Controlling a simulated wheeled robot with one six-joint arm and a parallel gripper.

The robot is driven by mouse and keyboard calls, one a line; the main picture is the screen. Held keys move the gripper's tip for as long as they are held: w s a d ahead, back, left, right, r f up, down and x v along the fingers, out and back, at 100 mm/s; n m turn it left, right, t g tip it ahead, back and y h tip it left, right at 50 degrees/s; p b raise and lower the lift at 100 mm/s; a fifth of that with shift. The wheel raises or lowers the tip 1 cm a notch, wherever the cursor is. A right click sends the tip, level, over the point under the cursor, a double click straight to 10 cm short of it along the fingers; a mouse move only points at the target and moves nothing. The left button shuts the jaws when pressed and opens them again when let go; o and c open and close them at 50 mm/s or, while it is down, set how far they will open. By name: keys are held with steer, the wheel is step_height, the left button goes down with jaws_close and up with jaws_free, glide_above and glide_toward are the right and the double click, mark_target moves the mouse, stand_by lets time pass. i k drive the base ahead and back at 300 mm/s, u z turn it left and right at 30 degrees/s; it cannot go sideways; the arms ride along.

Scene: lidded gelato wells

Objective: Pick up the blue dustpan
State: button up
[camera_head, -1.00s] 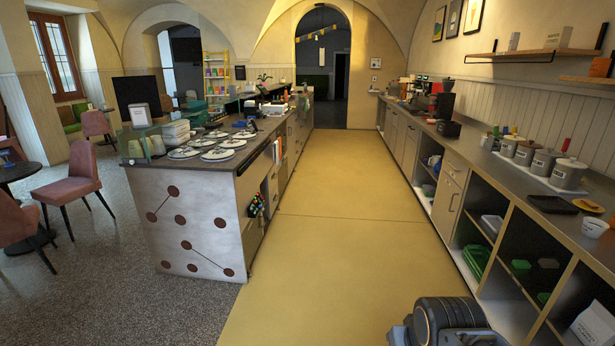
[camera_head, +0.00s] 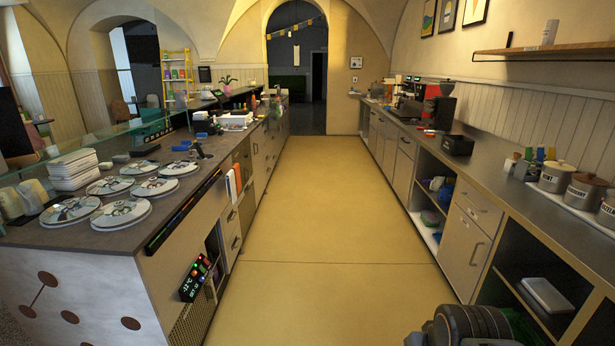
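I cannot surely make out a blue dustpan. Another small blue item (camera_head: 201,135) lies farther along that counter. Something blue (camera_head: 447,187) is in an open shelf of the right counter, too small to identify. A dark rounded part of my own arm shows at the bottom right. My gripper's fingers do not show.
A clear yellow floor (camera_head: 311,215) runs between the left counter (camera_head: 110,262), with round lids (camera_head: 68,211), and the right counter (camera_head: 478,178). Lidded canisters (camera_head: 557,176) stand on the right one. An archway (camera_head: 296,70) is at the far end.

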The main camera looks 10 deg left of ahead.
mark_target(184, 144)
steer(key=i, duration=4.55)
steer(key=u, duration=1)
steer(key=i, duration=1.35)
steer(key=u, duration=1.9)
steer(key=i, duration=1.45)
steer(key=u, duration=0.65)
